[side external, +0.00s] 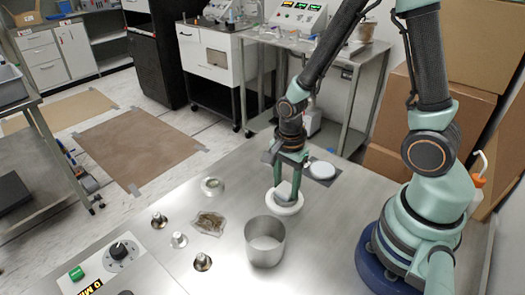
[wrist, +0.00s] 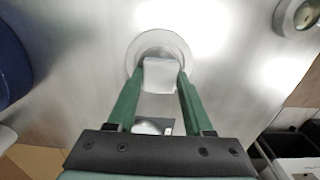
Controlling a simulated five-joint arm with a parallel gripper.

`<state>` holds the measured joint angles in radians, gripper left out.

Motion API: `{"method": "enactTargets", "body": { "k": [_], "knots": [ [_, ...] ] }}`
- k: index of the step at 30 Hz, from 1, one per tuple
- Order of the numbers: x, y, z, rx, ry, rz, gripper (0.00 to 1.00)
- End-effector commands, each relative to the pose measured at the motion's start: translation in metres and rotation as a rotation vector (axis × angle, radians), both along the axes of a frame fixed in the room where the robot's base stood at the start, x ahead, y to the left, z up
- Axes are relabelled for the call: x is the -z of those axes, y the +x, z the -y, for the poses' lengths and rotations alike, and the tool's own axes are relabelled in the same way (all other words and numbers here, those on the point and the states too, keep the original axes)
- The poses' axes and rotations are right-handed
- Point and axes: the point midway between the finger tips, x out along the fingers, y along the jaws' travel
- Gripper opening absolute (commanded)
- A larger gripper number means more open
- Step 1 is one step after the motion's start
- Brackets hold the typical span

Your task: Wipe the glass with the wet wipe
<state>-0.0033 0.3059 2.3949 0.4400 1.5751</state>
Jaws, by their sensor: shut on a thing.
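My gripper (side external: 286,183) points down over the table, its green fingers shut on a pale folded wipe (wrist: 160,76). In the wrist view my gripper (wrist: 159,82) has the wipe between its fingertips. The wipe lies over the near part of a round glass (wrist: 160,42) with a pale, wide rim. In the side view this round piece (side external: 284,208) lies flat on the table under the fingertips. The wipe appears to touch the glass, but I cannot be sure. The fingers and wipe hide part of the glass.
An open metal cylinder (side external: 265,246) stands in front of my gripper. A white disc (side external: 321,170) on a dark patch is close behind. A ring flange (side external: 213,186), a clear bag (side external: 209,223) and several small metal fittings lie left. A control box (side external: 103,268) is front left.

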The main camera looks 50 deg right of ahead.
Motion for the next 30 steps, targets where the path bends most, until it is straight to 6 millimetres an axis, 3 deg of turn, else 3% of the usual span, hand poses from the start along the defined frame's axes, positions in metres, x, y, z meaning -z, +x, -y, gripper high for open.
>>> {"method": "enactTargets", "body": {
  "k": [5, 19, 22, 30],
  "knots": [
    [0.001, -0.001, 0.017, 0.004, 0.0, -0.001, 0.07],
    [-0.002, 0.0, -0.026, -0.002, 0.0, 0.0, 0.07],
    [-0.02, 0.002, -0.024, 0.0, 0.001, 0.009, 0.07],
    [-0.043, 0.0, -0.024, 0.0, 0.0, 0.003, 0.07]
  ]
}}
